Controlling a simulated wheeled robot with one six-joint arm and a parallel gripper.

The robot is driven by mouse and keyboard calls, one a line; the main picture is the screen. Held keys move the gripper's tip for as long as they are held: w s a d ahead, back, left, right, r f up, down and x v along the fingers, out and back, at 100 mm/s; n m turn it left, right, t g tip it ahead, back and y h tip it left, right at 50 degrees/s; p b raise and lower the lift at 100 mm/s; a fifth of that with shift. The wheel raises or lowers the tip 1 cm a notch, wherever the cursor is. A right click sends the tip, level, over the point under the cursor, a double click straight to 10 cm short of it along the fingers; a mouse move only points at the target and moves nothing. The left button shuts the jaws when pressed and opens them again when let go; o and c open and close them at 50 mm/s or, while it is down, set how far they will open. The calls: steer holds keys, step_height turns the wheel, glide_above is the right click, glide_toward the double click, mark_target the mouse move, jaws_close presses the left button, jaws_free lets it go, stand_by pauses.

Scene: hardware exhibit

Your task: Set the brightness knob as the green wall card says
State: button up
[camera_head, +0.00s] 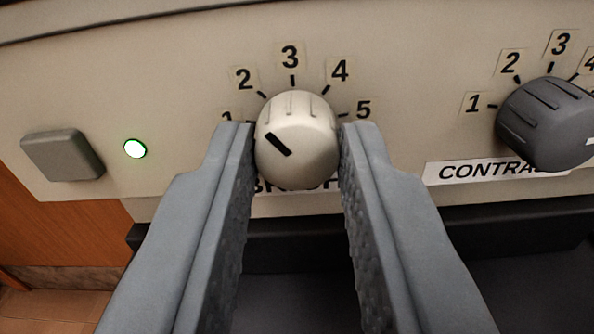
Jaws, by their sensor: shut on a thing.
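The brightness knob (312,155) is a round cream knob on the beige panel, with a black pointer mark on its face. The mark slants to the upper left, toward the side of the dial with 1 and 2; I cannot tell which number it meets exactly. The numbers 1 to 5 arc over the knob, and the 1 is partly covered by my left finger. My gripper (298,150) is shut on the knob, one grey finger on each side. The label below the knob is mostly hidden by knob and fingers. The green wall card is not in view.
A dark grey contrast knob (545,122) with its own number scale is to the right. A grey square button (62,155) and a lit green lamp (135,148) are to the left. A dark ledge (500,228) runs below the panel.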

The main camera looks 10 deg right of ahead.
steer(key=m, duration=0.3)
steer(key=shift+m, duration=0.4)
steer(key=o, duration=1)
steer(key=shift+s, duration=0.1)
steer(key=v, duration=1.7)
steer(key=shift+s, duration=0.1)
